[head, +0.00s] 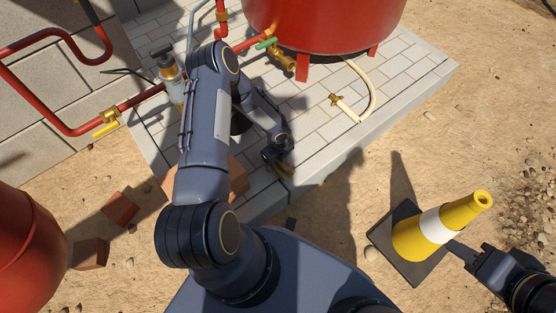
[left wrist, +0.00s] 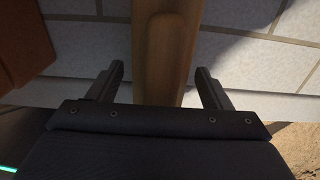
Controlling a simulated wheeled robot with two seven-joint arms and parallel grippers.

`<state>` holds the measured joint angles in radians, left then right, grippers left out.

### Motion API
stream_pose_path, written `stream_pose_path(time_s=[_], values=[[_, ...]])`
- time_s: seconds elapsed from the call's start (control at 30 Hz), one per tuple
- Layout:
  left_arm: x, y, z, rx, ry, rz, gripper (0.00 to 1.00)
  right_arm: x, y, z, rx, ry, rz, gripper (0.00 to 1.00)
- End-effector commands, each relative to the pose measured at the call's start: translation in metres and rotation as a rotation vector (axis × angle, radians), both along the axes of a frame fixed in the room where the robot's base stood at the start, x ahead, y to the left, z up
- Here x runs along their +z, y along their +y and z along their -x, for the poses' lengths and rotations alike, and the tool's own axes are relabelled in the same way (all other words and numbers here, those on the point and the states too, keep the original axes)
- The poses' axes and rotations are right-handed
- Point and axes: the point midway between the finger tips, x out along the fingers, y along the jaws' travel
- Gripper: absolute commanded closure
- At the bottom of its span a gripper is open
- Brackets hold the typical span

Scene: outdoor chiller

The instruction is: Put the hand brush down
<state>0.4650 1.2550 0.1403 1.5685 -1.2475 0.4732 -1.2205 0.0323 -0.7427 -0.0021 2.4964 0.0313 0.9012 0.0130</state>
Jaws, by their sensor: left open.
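The hand brush shows as a wooden handle (left wrist: 163,40) in the left wrist view. It lies over the pale tiled slab, between the two fingers of my left gripper (left wrist: 160,84). The fingers are apart, with a gap on each side of the handle. The brush's bristle end is not visible there. In the head view my left arm and wrist cover most of that spot; only a small tan piece shows beside the wrist. My right gripper (head: 459,250) is at the lower right, beside the traffic cone; its jaw opening is unclear.
A yellow and white traffic cone (head: 438,229) on a black base stands on the sand. The tiled slab (head: 335,140) carries a red tank (head: 325,22), brass valves and a cream hose (head: 371,90). Red pipes run at the left. A brick (head: 121,208) lies on the sand.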

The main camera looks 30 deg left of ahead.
Motion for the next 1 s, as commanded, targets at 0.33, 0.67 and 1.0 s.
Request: stream_pose_path(time_s=[0.33,0.67,1.0], values=[[0.033,0.0,-0.001,-0.001,-0.002,-0.001,0.28,0.016,0.0,0.0,0.0,0.0,0.0,0.64],[0.101,0.0,0.0,0.001,-0.001,-0.001,0.28,0.04,0.0,0.0,0.0,0.0,0.0,0.64],[0.151,0.009,-0.003,0.083,-0.018,-0.017,0.28,0.046,0.0,0.0,0.0,0.0,0.0,0.64]])
